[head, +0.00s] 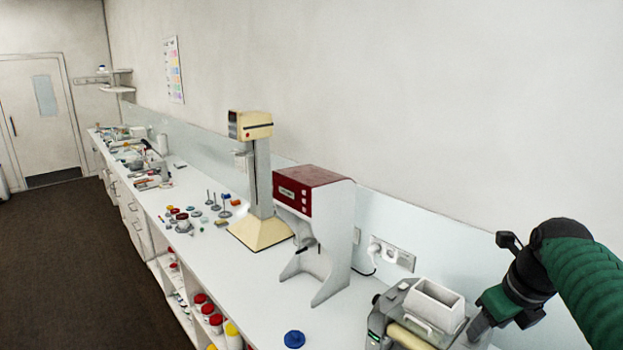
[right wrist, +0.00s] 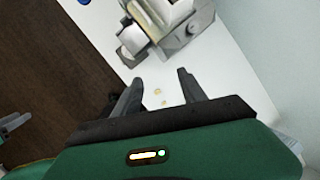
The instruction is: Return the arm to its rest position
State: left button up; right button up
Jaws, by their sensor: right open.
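My right arm comes in from the right in the head view, green with a black joint. Its gripper (head: 478,328) points down beside the right side of a grey roller mill (head: 385,304) with a white hopper (head: 434,304) and a cream roller. In the right wrist view my right gripper (right wrist: 156,84) has its two dark fingers apart, with nothing between them. The mill (right wrist: 172,32) lies beyond the fingertips there. My left gripper does not show in the head view.
The white bench (head: 250,290) runs back to the left along the wall. A blue lid (head: 294,339) lies left of the mill. A red-topped white machine (head: 313,230) and a cream stand mixer (head: 256,180) stand behind. Small cream spots (right wrist: 157,93) lie on the bench below the gripper.

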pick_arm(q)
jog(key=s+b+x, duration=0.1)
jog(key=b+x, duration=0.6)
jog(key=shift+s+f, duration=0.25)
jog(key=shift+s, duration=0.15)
pick_arm(e)
jog(key=s+a+f+n, duration=0.4)
jog(key=s+f+n, duration=0.1)
jog(key=f+n, duration=0.6)
jog(key=s+a+f+n+g, duration=0.1)
jog(key=s+a+f+n, duration=0.4)
jog(key=f+n, duration=0.6)
jog(key=s+a+f+n, duration=0.5)
jog(key=s+f+n, duration=0.1)
jog(key=f+n, duration=0.5)
jog(key=shift+s+a+g, duration=0.15)
jog(key=shift+s+g, duration=0.15)
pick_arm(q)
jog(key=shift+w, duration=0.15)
pick_arm(e)
jog(key=shift+w+f, duration=0.1)
jog(key=shift+f, duration=0.05)
